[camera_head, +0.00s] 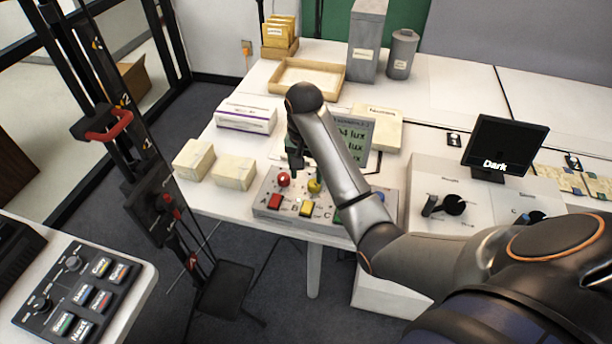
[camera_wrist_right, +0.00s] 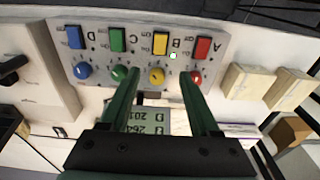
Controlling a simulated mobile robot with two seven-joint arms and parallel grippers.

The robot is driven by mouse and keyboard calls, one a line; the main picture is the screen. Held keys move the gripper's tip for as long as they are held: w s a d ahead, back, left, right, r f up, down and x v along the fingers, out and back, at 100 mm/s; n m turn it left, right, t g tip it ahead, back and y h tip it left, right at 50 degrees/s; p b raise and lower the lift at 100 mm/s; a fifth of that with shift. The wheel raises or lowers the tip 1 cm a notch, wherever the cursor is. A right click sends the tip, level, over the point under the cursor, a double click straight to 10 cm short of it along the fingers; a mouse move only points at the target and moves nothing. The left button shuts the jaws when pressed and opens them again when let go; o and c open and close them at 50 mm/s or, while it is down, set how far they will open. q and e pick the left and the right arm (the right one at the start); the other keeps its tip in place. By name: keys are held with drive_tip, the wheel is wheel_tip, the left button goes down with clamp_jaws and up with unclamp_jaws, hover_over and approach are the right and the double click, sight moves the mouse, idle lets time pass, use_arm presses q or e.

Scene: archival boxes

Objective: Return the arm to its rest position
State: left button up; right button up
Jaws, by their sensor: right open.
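My right arm reaches from the lower right across the table in the head view. Its right gripper (camera_head: 297,160) points down over the control panel (camera_head: 262,208). In the right wrist view the right gripper (camera_wrist_right: 160,76) is open and empty, with its two green fingers apart. The yellow knob (camera_wrist_right: 156,78) shows between the fingers, with the green knob (camera_wrist_right: 119,73) and red knob (camera_wrist_right: 195,79) beside them. I cannot tell whether the fingertips touch the panel. The yellow button (camera_head: 306,209) and red button (camera_head: 275,201) show in the head view. My left gripper is not in view.
Behind the arm is a display with lux readings (camera_head: 358,132). Two small cream boxes (camera_head: 234,171) stand left of the panel, a white box (camera_head: 247,118) behind them. A dark screen (camera_head: 503,145) stands at right. An open tray (camera_head: 308,89) and grey box (camera_head: 367,40) are farther back.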

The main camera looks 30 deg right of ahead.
idle(0.7)
drive_tip(key=s+a+f+n, duration=0.2)
drive_tip(key=s+f+n, duration=0.1)
drive_tip(key=s+f, duration=0.35)
drive_tip(key=s+a+n+t, duration=0.1)
drive_tip(key=s+a+n, duration=0.15)
drive_tip(key=s, duration=0.35)
drive_tip(key=s+a+n+t+y, duration=0.1)
drive_tip(key=s+a+n, duration=0.15)
drive_tip(key=s, duration=0.35)
drive_tip(key=s+a+n+t, duration=0.1)
drive_tip(key=s+a+n, duration=0.1)
drive_tip(key=s+n, duration=0.35)
drive_tip(key=w+a+f+m+t+y, duration=0.1)
drive_tip(key=a+f+t, duration=0.1)
drive_tip(key=f, duration=0.3)
drive_tip(key=w+a+f+m+t+y, duration=0.1)
drive_tip(key=w+a+f+t, duration=0.1)
drive_tip(key=f, duration=0.3)
drive_tip(key=shift+f+t, duration=0.3)
drive_tip(key=shift+t, duration=0.5)
